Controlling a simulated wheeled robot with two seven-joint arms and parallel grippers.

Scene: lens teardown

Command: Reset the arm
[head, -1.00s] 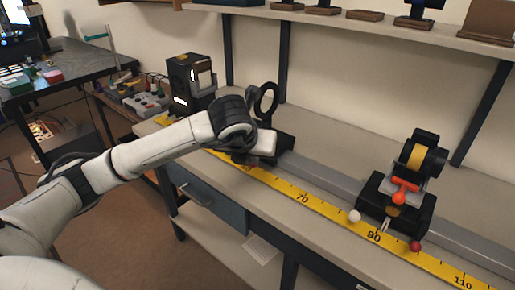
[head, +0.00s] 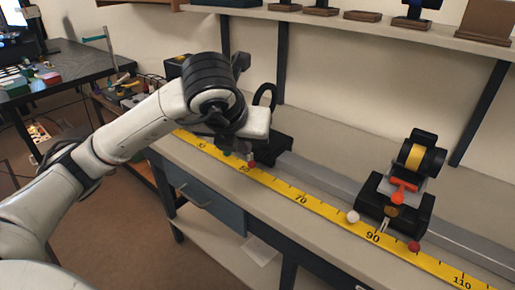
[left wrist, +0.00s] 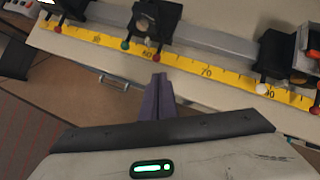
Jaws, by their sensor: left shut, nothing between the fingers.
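My left arm (head: 130,125) reaches in from the left, with its wrist raised over the left half of the bench. In the left wrist view the two purple fingers of my left gripper (left wrist: 158,80) are shut together with nothing between them. They show in front of the bench's near edge, apart from the things on it. In the head view the wrist hides part of the black ring holder (head: 266,96) and the dark lamp box (head: 176,67). My right gripper is in neither view.
A yellow ruler (head: 320,208) runs along a grey rail (head: 325,174) on the bench. A black carriage with a yellow-banded holder (head: 414,157) stands on the rail at right. Red and white knobs sit by the ruler. A shelf (head: 340,22) hangs above; a dark table (head: 65,65) stands at left.

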